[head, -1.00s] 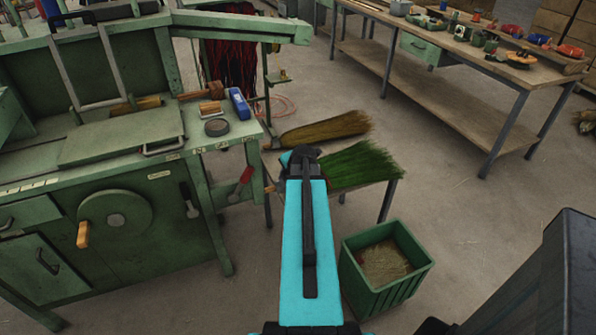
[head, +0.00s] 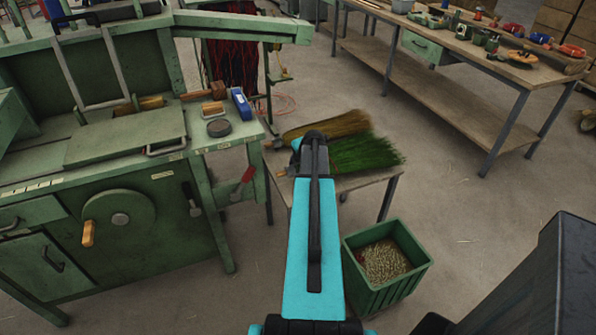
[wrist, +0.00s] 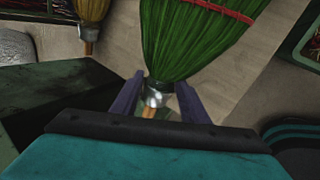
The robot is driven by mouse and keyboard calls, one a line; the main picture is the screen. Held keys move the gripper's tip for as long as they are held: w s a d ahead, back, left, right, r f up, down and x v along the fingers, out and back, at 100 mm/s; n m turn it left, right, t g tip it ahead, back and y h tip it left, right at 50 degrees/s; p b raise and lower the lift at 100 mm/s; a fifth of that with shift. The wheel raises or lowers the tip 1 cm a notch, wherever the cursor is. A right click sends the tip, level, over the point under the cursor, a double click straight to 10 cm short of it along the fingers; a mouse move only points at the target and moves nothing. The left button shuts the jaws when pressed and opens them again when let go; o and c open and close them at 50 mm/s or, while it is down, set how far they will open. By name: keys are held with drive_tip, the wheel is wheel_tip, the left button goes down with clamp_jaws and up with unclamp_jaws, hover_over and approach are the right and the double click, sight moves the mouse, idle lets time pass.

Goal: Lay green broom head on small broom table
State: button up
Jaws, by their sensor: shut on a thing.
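The green broom head (head: 362,155) is over the small broom table (head: 368,183), its bristles pointing right in the head view. In the wrist view the green broom head (wrist: 208,38) has a red stitching band and a metal collar, and my gripper (wrist: 157,98) is shut on it at the collar, one finger on each side. My arm hides the gripper's fingers in the head view. A tan broom head (head: 335,125) lies on the table behind the green one. I cannot tell if the green one touches the tabletop.
A green crate (head: 350,257) with clippings stands on the floor in front of the small table. The green winding machine (head: 140,150) is close on the left. A long workbench (head: 440,85) with tools stands at the back right.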

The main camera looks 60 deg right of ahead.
drive_tip(key=shift+w+d, duration=0.15)
drive_tip(key=shift+d, duration=0.4)
drive_tip(key=shift+w+d+f, duration=0.1)
drive_tip(key=shift+w+d, duration=0.05)
drive_tip(key=shift+d, duration=0.25)
drive_tip(key=shift+a+f+p, duration=0.1)
drive_tip(key=shift+f+p, duration=0.7)
drive_tip(key=shift+f, duration=0.9)
drive_tip(key=o, duration=1)
drive_tip(key=shift+b+v, duration=1.1)
drive_tip(key=shift+v, duration=4.9)
